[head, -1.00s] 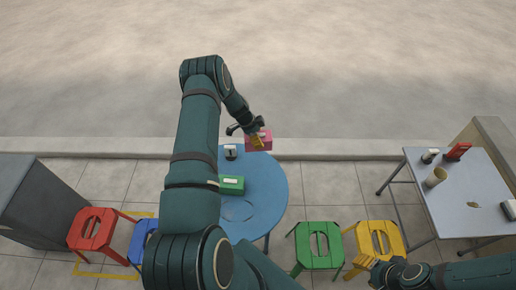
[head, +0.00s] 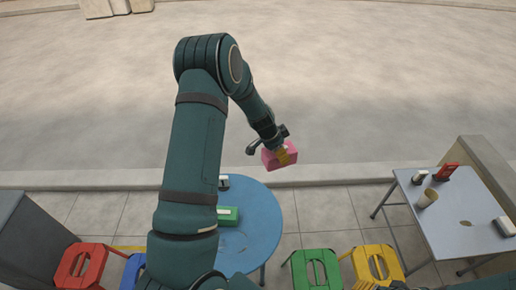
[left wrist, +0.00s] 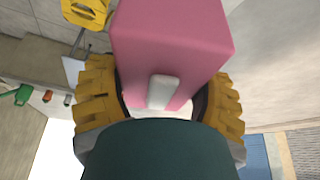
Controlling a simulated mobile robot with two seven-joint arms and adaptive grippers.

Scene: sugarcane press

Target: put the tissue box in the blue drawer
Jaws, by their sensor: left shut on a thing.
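The pink tissue box (head: 270,160) is held in the air by my left gripper (head: 284,153), beyond the far edge of the round blue table. In the left wrist view the pink box (left wrist: 172,38) sits between the yellow fingers, with a white tissue tuft facing the camera. My left gripper is shut on it. My right gripper (head: 375,286) shows only as a sliver at the bottom edge, so its jaws are unclear. I cannot make out a blue drawer in the head view. A blue patch at the lower right of the left wrist view is unclear.
The round blue table (head: 262,215) holds a green box (head: 228,215) and a small black-and-white item (head: 223,182). Red (head: 80,268), green (head: 316,268) and yellow (head: 378,262) stools stand near it. A grey table (head: 440,225) with a cup is at right; a grey cabinet (head: 30,235) at left.

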